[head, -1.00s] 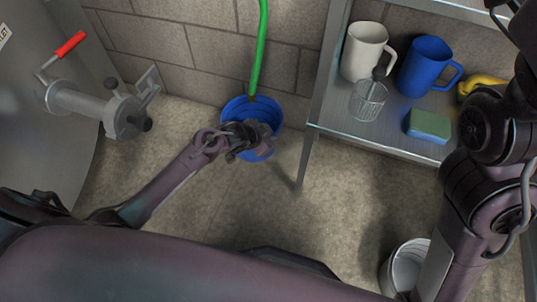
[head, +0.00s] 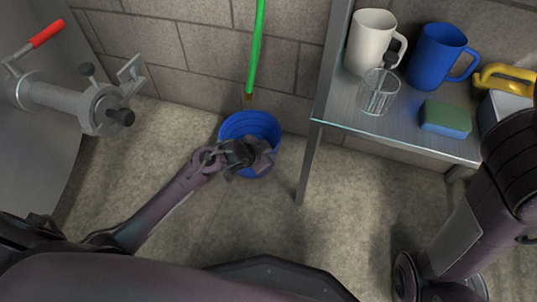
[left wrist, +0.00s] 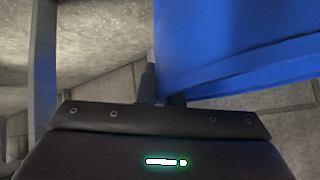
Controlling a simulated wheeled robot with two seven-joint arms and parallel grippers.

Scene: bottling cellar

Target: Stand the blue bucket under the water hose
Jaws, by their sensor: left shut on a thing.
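The blue bucket (head: 233,128) is in the middle of the head view, its open top facing up. My left gripper (head: 250,158) is shut on its near side, partly covering it. The bucket also fills the upper right of the left wrist view (left wrist: 240,45), beside the gripper's fingers (left wrist: 152,88). The green water hose (head: 256,50) hangs down by the wall. Its brown end (head: 249,98) shows just above the bucket's far rim in the picture. I cannot tell whether the bucket touches the floor. My right arm comes in from the right; its gripper is out of view.
A grey valve with a red handle (head: 47,34) juts in at the left. Floor before the bucket is clear.

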